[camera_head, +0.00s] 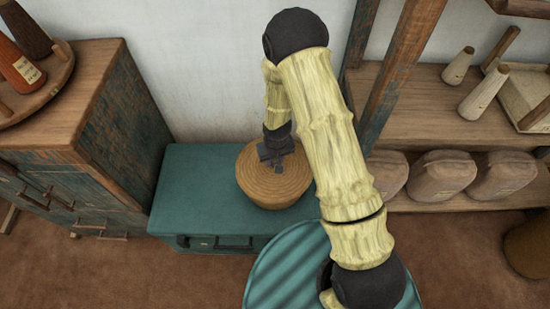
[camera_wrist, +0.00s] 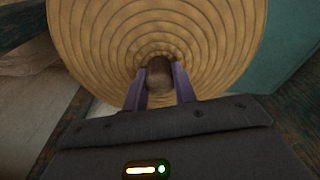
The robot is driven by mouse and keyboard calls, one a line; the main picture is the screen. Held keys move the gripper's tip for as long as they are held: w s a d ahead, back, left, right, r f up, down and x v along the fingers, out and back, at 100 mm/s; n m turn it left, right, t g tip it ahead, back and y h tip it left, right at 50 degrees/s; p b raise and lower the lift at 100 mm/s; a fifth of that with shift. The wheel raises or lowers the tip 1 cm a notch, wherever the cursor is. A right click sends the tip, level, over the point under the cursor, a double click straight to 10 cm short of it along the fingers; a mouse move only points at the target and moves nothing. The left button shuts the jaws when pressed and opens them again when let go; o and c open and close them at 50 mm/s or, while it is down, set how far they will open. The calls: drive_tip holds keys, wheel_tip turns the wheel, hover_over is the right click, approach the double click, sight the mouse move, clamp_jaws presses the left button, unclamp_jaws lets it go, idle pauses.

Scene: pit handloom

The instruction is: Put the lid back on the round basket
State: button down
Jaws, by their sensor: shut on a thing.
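The round lid (camera_head: 258,178) is a tan woven disc with concentric rings, above the teal chest in the head view. My gripper (camera_head: 276,152) reaches down to its middle. In the wrist view, the lid (camera_wrist: 95,45) fills the upper middle, and the two fingers of my gripper (camera_wrist: 159,82) are shut on its brown knob (camera_wrist: 159,74). The round basket (camera_head: 287,204) shows only as a narrow band of side below the lid's near edge. The lid hides its opening, and I cannot tell whether lid and rim touch.
The teal chest (camera_head: 190,205) has free top to the left. A wooden cabinet (camera_head: 120,110) with a round tray of cones stands left.

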drive_tip(key=c, duration=0.6)
unclamp_jaws()
drive_tip(key=shift+o, duration=0.2)
drive_tip(key=shift+r+p, duration=2.8)
drive_tip(key=shift+r, duration=0.75)
clamp_jaws()
drive_tip(key=shift+f+b, duration=1.45)
drive_tip(key=shift+f, duration=0.55)
drive_tip(key=shift+s, duration=0.15)
